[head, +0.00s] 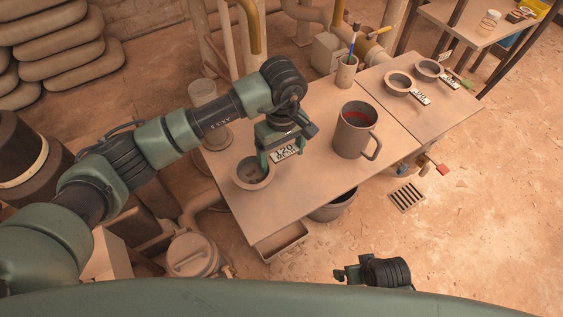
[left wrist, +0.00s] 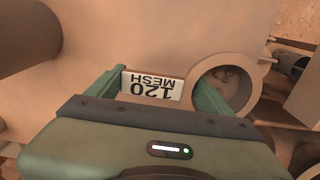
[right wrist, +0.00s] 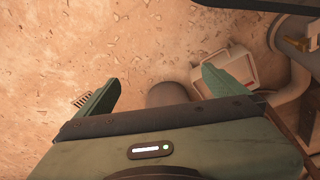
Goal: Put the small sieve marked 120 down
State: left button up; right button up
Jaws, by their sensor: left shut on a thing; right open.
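The small sieve marked 120 is a round tan ring (head: 253,173) with a white label reading 120 MESH (head: 284,153). My left gripper (head: 285,142) is shut on the label end, pointing down over the near left part of the table (head: 310,200). A few dark bits show inside the ring. I cannot tell whether the ring touches the tabletop. My right gripper (right wrist: 160,84) is open and empty, over the floor in front of the table.
A large grey mug (head: 352,138) with red inside stands right of the sieve. A cup with brushes (head: 346,72) stands behind it. Two similar labelled sieves (head: 399,84) (head: 429,70) sit at the far right. The tabletop between sieve and near edge is clear.

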aim_at(282, 171)
pick_arm(q)
notch_tip(282, 171, down, 4)
jog(key=shift+r, duration=0.1)
pick_arm(e)
jog(key=shift+w+r, duration=0.3)
jog(key=shift+r, duration=0.6)
pick_arm(q)
jog(key=o, duration=1.4)
jog(key=shift+c, duration=0.2)
pick_arm(e)
jog(key=shift+s+r, duration=0.1)
jog(key=shift+r, duration=0.05)
pick_arm(q)
jog(key=shift+r, duration=0.3)
notch_tip(282, 171, up, 11)
jog(key=shift+r+p, duration=0.2)
jog(key=shift+p, duration=0.2)
pick_arm(e)
jog(key=f, duration=0.2)
jog(key=s+f, duration=0.1)
jog(key=f, duration=0.1)
jog(key=shift+f, duration=0.15)
